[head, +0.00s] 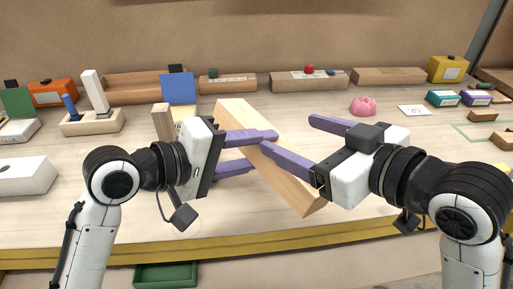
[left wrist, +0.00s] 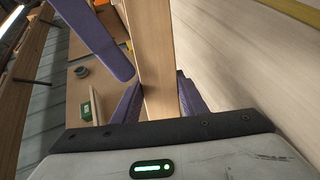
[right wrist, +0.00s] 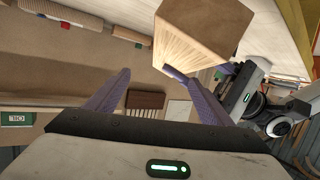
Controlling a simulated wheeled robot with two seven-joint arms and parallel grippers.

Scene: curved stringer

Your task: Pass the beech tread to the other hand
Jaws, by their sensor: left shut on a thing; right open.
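The beech tread (head: 292,182) is a long pale wooden board, held tilted above the bench in the middle of the head view. My left gripper (head: 262,150) is shut on the tread, with its purple fingers on either side of it. The left wrist view shows the tread (left wrist: 157,70) between those fingers (left wrist: 160,100). My right gripper (head: 290,137) is open, and its near finger overlaps the tread in the head view. In the right wrist view, the tread's end (right wrist: 205,30) lies beyond the spread right fingers (right wrist: 155,85). I cannot tell whether the right fingers touch it.
The bench (head: 90,225) has a yellow front edge (head: 380,227). Wooden blocks and boxes line the back, with a blue card (head: 178,88) and a yellow box (head: 447,69). A pink object (head: 363,106) stands behind my right gripper. A white block (head: 25,175) lies at far left.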

